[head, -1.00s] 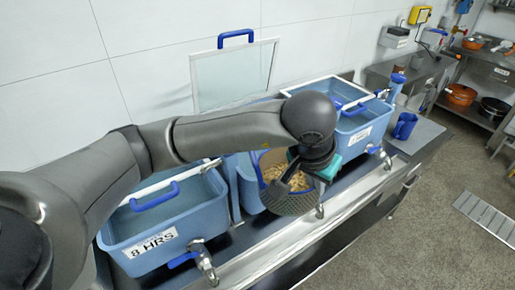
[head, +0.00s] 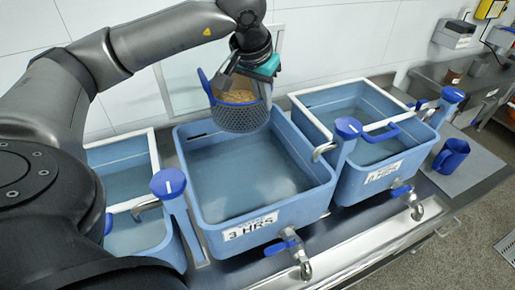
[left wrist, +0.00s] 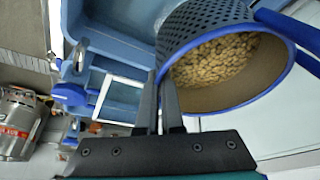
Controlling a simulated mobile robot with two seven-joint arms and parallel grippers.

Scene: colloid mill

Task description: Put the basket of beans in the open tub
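The basket of beans (head: 240,117) is a dark mesh basket with a blue rim, tan beans inside. It hangs above the back part of the open tub (head: 318,203), a blue tub labelled 3 HRS with water inside and no lid on top. My left gripper (head: 238,78) is shut on the basket's rim and holds it roughly upright, opening up. In the left wrist view the two fingers (left wrist: 160,108) are close together at the blue rim of the basket (left wrist: 215,25), and the beans show inside. My right gripper is not in view.
A blue tub with a white-framed lid (head: 370,135) stands to the right, another (head: 130,225) to the left. Blue-topped posts (head: 168,184) stand between tubs. Taps (head: 300,258) stick out in front. A blue jug (head: 452,154) sits on the right counter.

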